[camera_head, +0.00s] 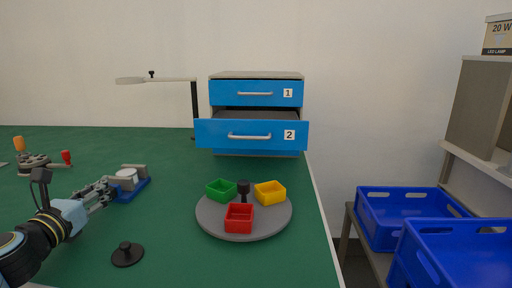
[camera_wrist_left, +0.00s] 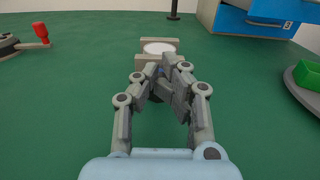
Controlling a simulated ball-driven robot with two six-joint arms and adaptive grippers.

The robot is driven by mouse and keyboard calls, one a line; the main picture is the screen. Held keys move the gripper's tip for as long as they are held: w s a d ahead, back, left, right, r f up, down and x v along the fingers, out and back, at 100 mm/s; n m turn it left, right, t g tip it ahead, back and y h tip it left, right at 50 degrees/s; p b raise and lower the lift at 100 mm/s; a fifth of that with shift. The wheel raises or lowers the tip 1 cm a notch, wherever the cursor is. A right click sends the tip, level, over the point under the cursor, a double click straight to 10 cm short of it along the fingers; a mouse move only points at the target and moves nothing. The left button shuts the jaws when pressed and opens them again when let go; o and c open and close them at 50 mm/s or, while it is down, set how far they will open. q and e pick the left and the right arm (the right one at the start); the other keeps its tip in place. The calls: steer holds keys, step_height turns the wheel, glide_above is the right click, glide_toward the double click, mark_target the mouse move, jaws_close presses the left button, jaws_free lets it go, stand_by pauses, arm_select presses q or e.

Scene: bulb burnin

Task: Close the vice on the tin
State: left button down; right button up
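The vice (camera_head: 140,188) has a blue base and grey jaws and stands on the green table at the left. The tin (camera_head: 127,173), with a round white top, sits between its jaws. The tin also shows in the wrist view (camera_wrist_left: 158,48), just beyond my fingers. I cannot tell whether both jaws touch it. My left gripper (camera_head: 108,188) is at the near side of the vice. In the wrist view its fingertips (camera_wrist_left: 161,70) lean close together in front of the vice. A dark part shows between the fingers, but whether they grip it is unclear. My right gripper is out of view.
A grey round tray (camera_head: 268,228) holds green, red and yellow bins. A black knobbed disc (camera_head: 127,255) lies near the front. A blue drawer cabinet (camera_head: 255,92) has its lower drawer pulled out. A red-handled device (camera_head: 35,163) stands at the far left.

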arm_select(q)
steer(key=shift+d+f, duration=0.25)
steer(key=shift+d, duration=0.15)
steer(key=shift+s+d+f, duration=0.1)
steer(key=shift+s+f, duration=0.05)
steer(key=shift+d+r+p, duration=0.1)
steer(key=shift+r+p, duration=0.3)
steer(key=shift+s+a+r+b, duration=0.1)
steer(key=shift+s+a+b, duration=0.05)
steer(key=shift+s, duration=1.3)
steer(key=shift+s+a+r+b, duration=0.1)
steer(key=shift+s+b, duration=0.05)
steer(key=shift+s, duration=1.3)
